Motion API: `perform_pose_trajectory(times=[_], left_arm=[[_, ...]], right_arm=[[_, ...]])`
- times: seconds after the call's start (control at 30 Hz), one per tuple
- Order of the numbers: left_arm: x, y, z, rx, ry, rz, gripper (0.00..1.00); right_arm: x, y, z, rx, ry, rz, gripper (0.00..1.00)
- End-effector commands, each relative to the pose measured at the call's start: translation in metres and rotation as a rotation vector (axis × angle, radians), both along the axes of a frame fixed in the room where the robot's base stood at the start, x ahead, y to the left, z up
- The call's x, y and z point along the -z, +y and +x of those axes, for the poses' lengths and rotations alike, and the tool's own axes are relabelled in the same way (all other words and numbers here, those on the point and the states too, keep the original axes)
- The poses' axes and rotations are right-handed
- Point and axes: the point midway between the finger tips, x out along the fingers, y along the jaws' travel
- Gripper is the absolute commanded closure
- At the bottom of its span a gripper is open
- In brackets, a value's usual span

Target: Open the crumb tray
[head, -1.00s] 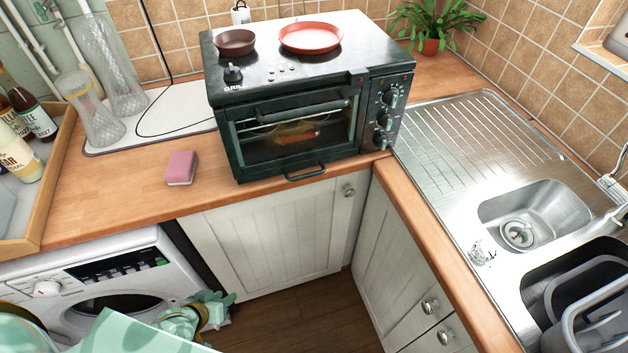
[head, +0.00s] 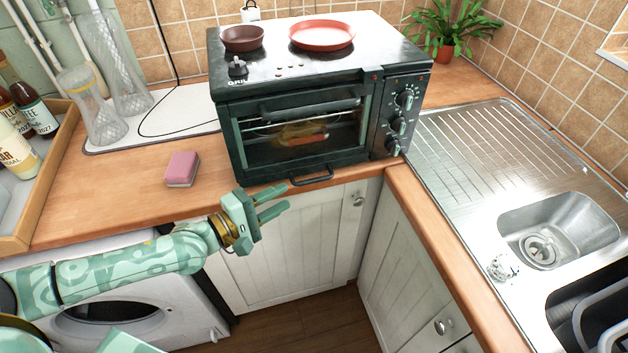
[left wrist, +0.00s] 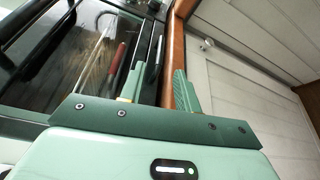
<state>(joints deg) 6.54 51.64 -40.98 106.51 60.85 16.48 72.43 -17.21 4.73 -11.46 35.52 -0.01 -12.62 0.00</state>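The crumb tray shows in the head view as a black handle (head: 311,179) low on the front of the dark green toaster oven (head: 300,100), just above the counter edge. It looks pushed in. My left gripper (head: 287,197) is open and empty in front of the counter, a little below and left of the handle, its fingers pointing right. In the left wrist view its two fingers (left wrist: 157,82) are spread, with the wooden counter edge (left wrist: 178,45) and dark oven parts beyond them. I cannot tell if a finger touches anything. My right gripper is not in view.
A pink sponge (head: 182,168) lies on the counter left of the oven. A brown bowl (head: 242,38) and a red plate (head: 321,35) stand on the oven. A wooden tray of bottles (head: 55,180) is at the left, a steel sink (head: 560,225) at the right.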

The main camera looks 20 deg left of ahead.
Motion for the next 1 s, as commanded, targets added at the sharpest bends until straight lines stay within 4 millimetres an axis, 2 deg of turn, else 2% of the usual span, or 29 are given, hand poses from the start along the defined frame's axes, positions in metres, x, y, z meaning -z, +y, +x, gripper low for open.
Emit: perform_pose_trajectory(times=[0.03,0.2,0.4,0.6,0.83,0.93,0.97,1.0], left_arm=[[0.001,-0.008,0.013,-0.001,-0.004,-0.004,0.67],[0.005,-0.031,0.047,0.000,-0.003,-0.001,0.67],[0.008,-0.049,0.074,-0.001,-0.002,0.003,0.67],[0.008,-0.056,0.083,0.000,0.000,0.005,0.67],[0.008,-0.056,0.083,0.000,0.000,0.005,0.67],[0.008,-0.055,0.083,0.000,0.000,0.005,0.95],[0.008,-0.055,0.083,0.000,0.000,0.005,1.00],[0.008,-0.055,0.083,0.000,0.000,0.005,1.00]], right_arm=[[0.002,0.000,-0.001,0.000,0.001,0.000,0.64],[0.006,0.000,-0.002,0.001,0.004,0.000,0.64],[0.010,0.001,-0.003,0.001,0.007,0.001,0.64],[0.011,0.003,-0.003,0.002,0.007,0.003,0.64],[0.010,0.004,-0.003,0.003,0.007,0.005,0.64],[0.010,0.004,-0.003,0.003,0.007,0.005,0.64],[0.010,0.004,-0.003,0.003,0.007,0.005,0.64],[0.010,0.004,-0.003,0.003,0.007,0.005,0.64]])
